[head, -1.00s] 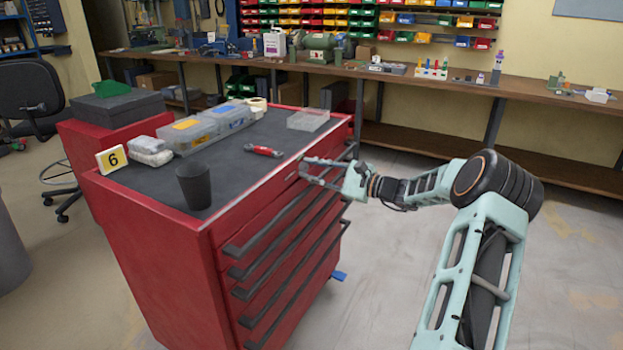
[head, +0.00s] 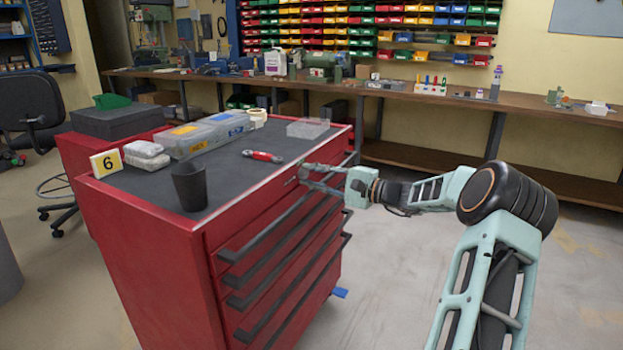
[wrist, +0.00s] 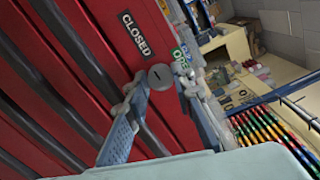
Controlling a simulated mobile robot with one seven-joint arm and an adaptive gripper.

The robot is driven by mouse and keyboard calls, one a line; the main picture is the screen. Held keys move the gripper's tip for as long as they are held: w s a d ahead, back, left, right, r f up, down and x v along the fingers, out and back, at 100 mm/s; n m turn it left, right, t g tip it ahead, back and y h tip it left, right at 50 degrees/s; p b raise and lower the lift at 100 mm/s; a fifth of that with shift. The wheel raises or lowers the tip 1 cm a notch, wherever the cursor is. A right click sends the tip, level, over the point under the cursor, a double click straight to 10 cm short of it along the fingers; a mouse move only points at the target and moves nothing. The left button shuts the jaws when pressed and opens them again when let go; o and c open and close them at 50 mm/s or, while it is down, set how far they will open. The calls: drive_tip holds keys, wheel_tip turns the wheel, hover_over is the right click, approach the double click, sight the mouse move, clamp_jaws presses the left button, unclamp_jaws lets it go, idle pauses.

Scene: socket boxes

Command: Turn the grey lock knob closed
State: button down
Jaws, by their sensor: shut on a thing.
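The grey lock knob (wrist: 161,77) is a round disc with a dark slot on the red cabinet's front, seen in the wrist view. In the head view my gripper (head: 302,172) is at the upper front of the red tool cabinet (head: 150,240); the knob is too small to make out there.
Long dark drawer handles (head: 268,228) run across the front below my gripper. On the cabinet top are a black cup (head: 189,187), a red tool (head: 262,156) and clear cases (head: 205,135). The floor right of the cabinet is open.

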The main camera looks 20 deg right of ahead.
drive_tip(key=c, duration=1.7)
unclamp_jaws()
drive_tip(key=shift+o, duration=0.2)
drive_tip(key=v, duration=0.8)
